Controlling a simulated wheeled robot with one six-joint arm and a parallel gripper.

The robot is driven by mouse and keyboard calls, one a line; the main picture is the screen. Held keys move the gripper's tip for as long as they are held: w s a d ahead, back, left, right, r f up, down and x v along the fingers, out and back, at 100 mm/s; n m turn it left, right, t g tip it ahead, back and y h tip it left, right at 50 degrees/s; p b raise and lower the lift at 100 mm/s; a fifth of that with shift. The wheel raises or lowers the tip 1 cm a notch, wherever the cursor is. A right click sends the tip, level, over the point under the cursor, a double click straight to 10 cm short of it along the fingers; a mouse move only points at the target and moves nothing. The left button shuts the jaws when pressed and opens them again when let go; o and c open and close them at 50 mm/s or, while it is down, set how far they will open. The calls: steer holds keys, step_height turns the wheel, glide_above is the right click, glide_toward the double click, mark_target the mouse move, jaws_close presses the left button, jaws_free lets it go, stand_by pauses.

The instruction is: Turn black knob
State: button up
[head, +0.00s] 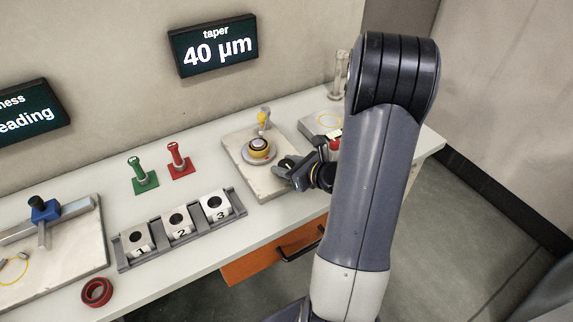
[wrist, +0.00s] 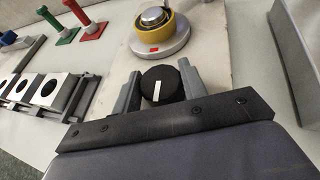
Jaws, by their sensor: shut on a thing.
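The black knob (wrist: 161,84) sits between the fingers of my gripper (wrist: 160,90) in the wrist view. It is round, with a white mark on its top that points toward the camera and leans slightly. The two grey fingers stand on its left and right sides, shut on it. In the head view my gripper (head: 289,171) is at the front edge of a pale stone plate (head: 262,188), and the knob is hidden or too small to make out there. A round grey platen with a yellow ring (head: 258,148) stands just behind the gripper; it also shows in the wrist view (wrist: 160,32).
A wall display (head: 213,46) reads "taper 40 µm". A green stand (head: 143,176) and a red stand (head: 179,160) are to the left. A rack (head: 125,265) holds three numbered blocks. A red ring (head: 97,292) lies at the front edge. An orange drawer (head: 250,266) is below.

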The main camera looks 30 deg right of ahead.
steer(key=shift+c, duration=0.9)
steer(key=shift+f+m+h+b, duration=0.2)
steer(key=shift+m+h+b, duration=0.3)
steer(key=shift+b, duration=0.65)
steer(key=shift+r+m+t+h+b, duration=0.15)
steer(key=shift+m+t+h+b, duration=0.15)
steer(key=shift+m+h+b, duration=0.6)
steer(key=o, duration=1)
steer(key=shift+c, duration=0.2)
steer(key=shift+s+r, duration=0.1)
